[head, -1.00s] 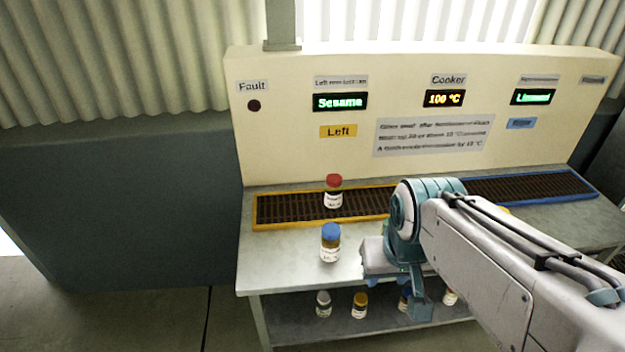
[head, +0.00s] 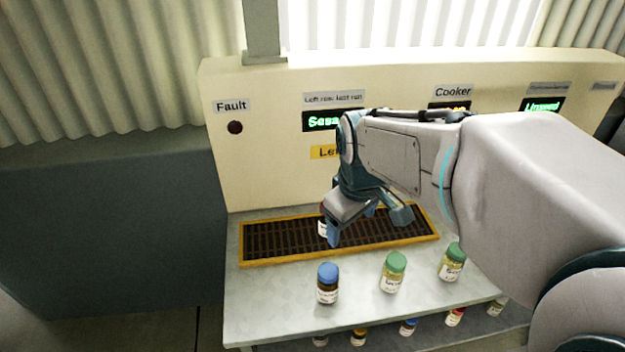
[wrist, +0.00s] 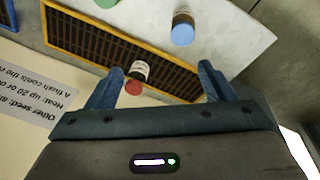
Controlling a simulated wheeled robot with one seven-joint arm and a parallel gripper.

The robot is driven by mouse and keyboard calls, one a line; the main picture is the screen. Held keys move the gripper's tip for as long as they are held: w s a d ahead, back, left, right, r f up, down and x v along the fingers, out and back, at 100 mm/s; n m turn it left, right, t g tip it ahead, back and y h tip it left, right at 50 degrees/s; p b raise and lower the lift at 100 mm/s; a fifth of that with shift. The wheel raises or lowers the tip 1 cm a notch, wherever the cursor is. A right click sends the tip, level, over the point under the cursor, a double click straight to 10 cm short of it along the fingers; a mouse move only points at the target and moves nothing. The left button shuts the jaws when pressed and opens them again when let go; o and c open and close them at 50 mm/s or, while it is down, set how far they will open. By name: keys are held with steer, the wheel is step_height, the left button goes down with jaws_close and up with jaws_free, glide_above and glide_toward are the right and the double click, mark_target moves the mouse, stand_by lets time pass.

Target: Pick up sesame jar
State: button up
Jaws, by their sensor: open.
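A jar with a red lid and white label (wrist: 139,71) stands on the yellow-framed grate (wrist: 75,35). In the head view the jar (head: 322,229) is mostly hidden behind my gripper (head: 350,226). In the wrist view my gripper (wrist: 161,68) is open, with the jar between the lines of its two fingers, nearer the left one. I cannot tell whether the fingers are level with the jar. Its label is too small to read, so I cannot tell whether it is the sesame jar. A blue-lidded jar (head: 328,284) stands on the bench in front of the grate.
Two green-lidded jars (head: 393,272) (head: 452,262) stand on the bench (head: 270,312) to the right. Several more jars stand on the shelf below. The cream panel (head: 262,165) with a Sesame display rises behind the grate. The bench's left end is clear.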

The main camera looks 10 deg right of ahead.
steer(key=w+f+n+g+p, duration=0.1)
steer(key=w+f+n+p, duration=0.15)
steer(key=w+n, duration=0.7)
steer(key=w+f+n+g+p, duration=0.1)
steer(key=w+f+n, duration=0.2)
steer(key=w+n, duration=0.65)
steer(key=shift+m, duration=0.9)
steer(key=f, duration=0.2)
steer(key=w+f, duration=0.1)
steer(key=f, duration=0.2)
steer(key=f+p, duration=0.1)
steer(key=f, duration=0.1)
steer(key=shift+w+f, duration=0.2)
steer(key=shift+w, duration=0.15)
steer(key=shift+s+d+f+p, duration=0.15)
steer(key=shift+f+p, duration=0.35)
steer(key=shift+f, duration=0.9)
steer(key=shift+s+d+f+p, duration=0.15)
steer(key=shift+f+p, duration=0.35)
steer(key=shift+f, duration=0.85)
steer(key=shift+a, duration=0.1)
steer(key=c, duration=1.4)
steer(key=shift+o, duration=0.2)
steer(key=shift+r, duration=0.15)
